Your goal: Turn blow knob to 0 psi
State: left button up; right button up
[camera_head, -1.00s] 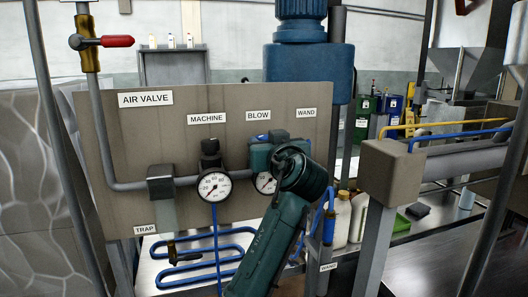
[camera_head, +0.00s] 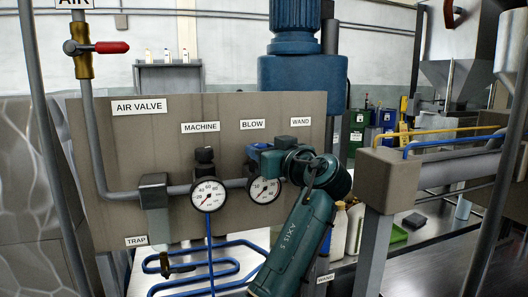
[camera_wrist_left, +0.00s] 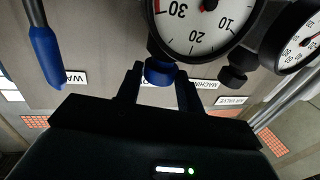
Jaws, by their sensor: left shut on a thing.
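The blow knob (camera_wrist_left: 160,72) is blue and sits at the upper middle of the left wrist view, under a large round gauge (camera_wrist_left: 203,22). My left gripper (camera_wrist_left: 160,92) has its two dark fingers on either side of the knob and is shut on it. In the head view the knob's blue part (camera_head: 257,148) shows below the BLOW label, beside my teal wrist. The blow gauge (camera_head: 264,190) is white-faced with a black rim; its needle is too small to read. My right gripper is not in view.
The machine gauge (camera_head: 209,195) hangs left of the blow gauge, under its black regulator knob (camera_head: 204,155). The WAND label (camera_head: 300,121) is to the right on the grey panel (camera_head: 120,150). A blue hose (camera_head: 212,265) runs below. A red-handled valve (camera_head: 112,47) is upper left.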

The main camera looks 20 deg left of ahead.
pick_arm(q)
jog(key=o, duration=1)
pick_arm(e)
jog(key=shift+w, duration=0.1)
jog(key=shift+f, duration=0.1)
pick_arm(q)
jog(key=shift+s+d+f, duration=0.1)
jog(key=shift+s+d, duration=0.2)
jog(key=shift+d, duration=0.1)
jog(key=b+v, duration=0.3)
jog(key=v, duration=0.9)
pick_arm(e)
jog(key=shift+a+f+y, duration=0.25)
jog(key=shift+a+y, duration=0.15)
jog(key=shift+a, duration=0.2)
pick_arm(q)
jog(key=shift+s, duration=0.15)
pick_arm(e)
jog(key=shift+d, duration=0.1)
